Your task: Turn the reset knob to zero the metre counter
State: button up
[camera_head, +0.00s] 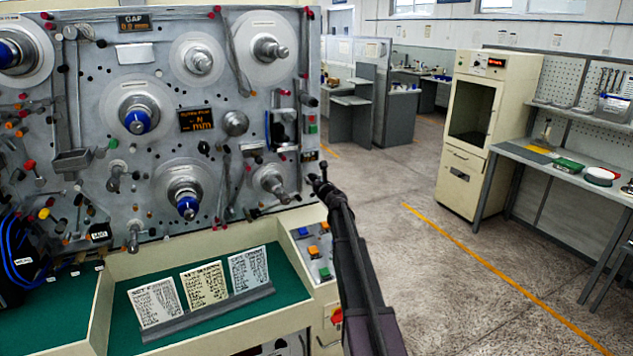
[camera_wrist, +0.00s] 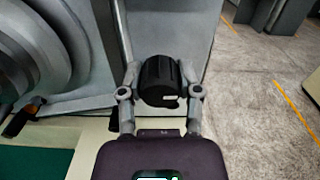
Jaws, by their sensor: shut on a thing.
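The reset knob (camera_wrist: 160,82) is a black ribbed cylinder in the middle of the wrist view, near the right edge of the grey machine panel. My gripper (camera_wrist: 161,76) has one grey finger on each side of it and is shut on it. In the head view my gripper (camera_head: 321,181) reaches the panel's lower right edge, and the knob is mostly hidden there.
The grey panel (camera_head: 95,120) carries several spindles, including a lower one (camera_head: 272,183) left of my gripper. Below are a button box (camera_head: 313,252) and printed cards (camera_head: 204,285) on a green surface. Open floor (camera_head: 450,290) lies to the right, before a cream cabinet (camera_head: 470,140) and a workbench (camera_head: 560,165).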

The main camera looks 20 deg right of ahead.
jog(key=n, duration=0.4)
jog(key=shift+n, duration=2.3)
jog(key=n, duration=0.4)
jog(key=shift+n, duration=2.4)
jog(key=o, duration=1)
jog(key=shift+s, duration=0.1)
